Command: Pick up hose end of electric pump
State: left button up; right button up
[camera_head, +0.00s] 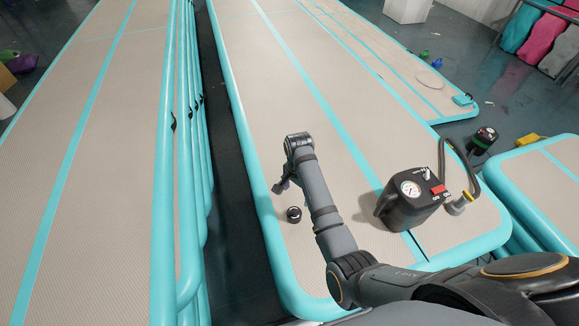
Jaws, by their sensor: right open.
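The electric pump (408,200) is a black box with a white gauge and a red switch, standing on the beige track right of my right arm. Its grey hose (470,170) loops up from the top and down the right side. The hose end (457,206), with a pale yellowish fitting, is low beside the pump's right side. My right gripper (279,187) is open and small in view, left of my forearm and well left of the pump. It is apart from the hose end. My left gripper is out of view.
The beige track (290,75) has raised turquoise edges. Another black device (483,139) and a yellow object (528,140) are at right. A dark gap separates the left tracks.

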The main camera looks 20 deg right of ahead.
aim_at(455, 207)
jog(key=k+j, duration=0.25)
jog(key=k, duration=0.2)
jog(key=k+j, duration=0.3)
jog(key=k, duration=0.2)
